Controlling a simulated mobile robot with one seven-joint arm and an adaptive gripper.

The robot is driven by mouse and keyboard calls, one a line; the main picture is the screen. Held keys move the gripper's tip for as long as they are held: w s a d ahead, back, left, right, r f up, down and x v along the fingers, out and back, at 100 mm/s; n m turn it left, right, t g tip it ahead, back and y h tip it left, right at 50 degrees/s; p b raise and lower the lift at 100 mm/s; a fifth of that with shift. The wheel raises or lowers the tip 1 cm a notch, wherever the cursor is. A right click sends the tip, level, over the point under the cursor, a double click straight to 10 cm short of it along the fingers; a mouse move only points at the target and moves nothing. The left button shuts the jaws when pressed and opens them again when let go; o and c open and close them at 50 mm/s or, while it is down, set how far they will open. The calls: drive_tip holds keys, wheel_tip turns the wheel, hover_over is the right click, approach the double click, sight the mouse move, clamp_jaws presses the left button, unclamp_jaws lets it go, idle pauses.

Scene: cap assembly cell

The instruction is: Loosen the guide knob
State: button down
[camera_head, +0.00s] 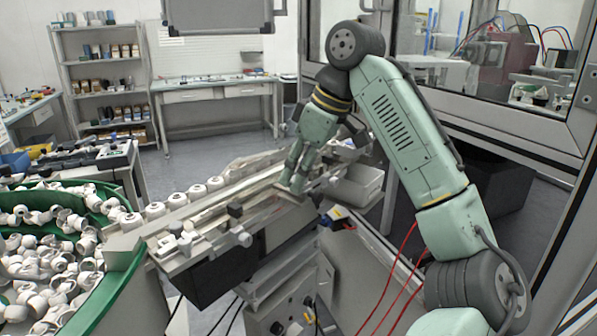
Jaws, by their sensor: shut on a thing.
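My gripper (292,187) points down at the right side of the conveyor's guide rail, near its middle. Its fingers are shut on what looks like the guide knob, which is small and mostly hidden between the fingertips. The guide rail (215,200) runs diagonally along the conveyor (187,253). Nearer the front, a dark knob (234,210) and a pale round knob (242,237) stand on the same fixture, apart from my gripper. I cannot tell how far the held knob is turned.
Several white caps (155,210) line the conveyor's left side. A green-walled feeder bowl (122,262) full of white parts stands at the left. A grey bin (357,185) is right of my gripper. Red cables (400,255) hang near my arm. A glazed enclosure borders the right.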

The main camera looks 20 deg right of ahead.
drive_tip(key=shift+n, duration=0.5)
drive_tip(key=c, duration=1.3)
unclamp_jaws()
drive_tip(key=shift+r, duration=0.15)
drive_tip(key=v, duration=1.1)
drive_tip(key=shift+w+d+r, duration=0.1)
drive_tip(key=shift+d+r, duration=0.1)
drive_tip(key=shift+r, duration=0.2)
